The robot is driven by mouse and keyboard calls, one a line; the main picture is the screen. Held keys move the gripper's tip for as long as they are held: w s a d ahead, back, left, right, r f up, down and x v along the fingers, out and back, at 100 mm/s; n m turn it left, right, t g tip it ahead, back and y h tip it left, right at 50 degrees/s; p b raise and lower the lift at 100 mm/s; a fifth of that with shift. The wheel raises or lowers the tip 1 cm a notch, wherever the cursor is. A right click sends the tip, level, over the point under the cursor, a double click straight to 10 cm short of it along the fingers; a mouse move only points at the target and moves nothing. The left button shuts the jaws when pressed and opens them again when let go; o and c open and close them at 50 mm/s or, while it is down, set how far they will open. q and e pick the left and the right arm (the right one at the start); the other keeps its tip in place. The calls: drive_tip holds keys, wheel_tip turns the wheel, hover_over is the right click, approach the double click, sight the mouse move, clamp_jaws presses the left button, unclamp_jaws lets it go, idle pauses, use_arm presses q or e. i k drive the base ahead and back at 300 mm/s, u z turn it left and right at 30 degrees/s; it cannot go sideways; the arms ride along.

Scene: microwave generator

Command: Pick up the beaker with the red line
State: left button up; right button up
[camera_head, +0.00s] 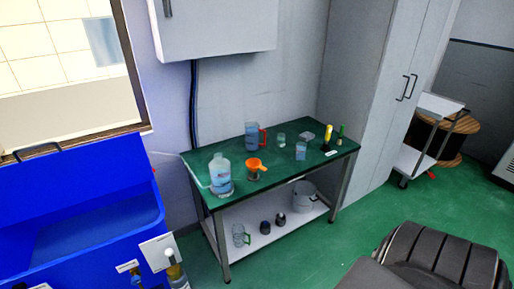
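A green-topped table (225,153) stands against the wall and holds several vessels. A clear bluish jug with a red handle (251,135) stands at its back. A small clear glass (281,139) and a small bluish beaker (300,151) stand to the right of it. A large clear bottle (221,176) stands at the left front, beside an orange cup with a handle (254,170). I cannot make out a red line on any small vessel at this size. Neither of my grippers is in view.
A yellow-and-black object (328,137) stands at the table's right end. The lower shelf (262,236) holds a metal bucket (304,195), a glass mug (240,236) and dark items. A blue sink unit (75,215) is left, a tall cabinet (372,95) right.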

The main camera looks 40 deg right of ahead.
sight(301, 151)
drive_tip(key=z, duration=2.15)
drive_tip(key=k, duration=0.55)
drive_tip(key=z, duration=1.05)
drive_tip(key=k, duration=0.8)
drive_tip(key=z, duration=0.45)
drive_tip(key=i, duration=1.55)
drive_tip(key=u, duration=0.3)
drive_tip(key=i, duration=2.3)
drive_tip(key=u, duration=0.6)
drive_tip(key=i, duration=1.75)
drive_tip(key=u, duration=1.3)
drive_tip(key=i, duration=0.95)
drive_tip(key=u, duration=1.2)
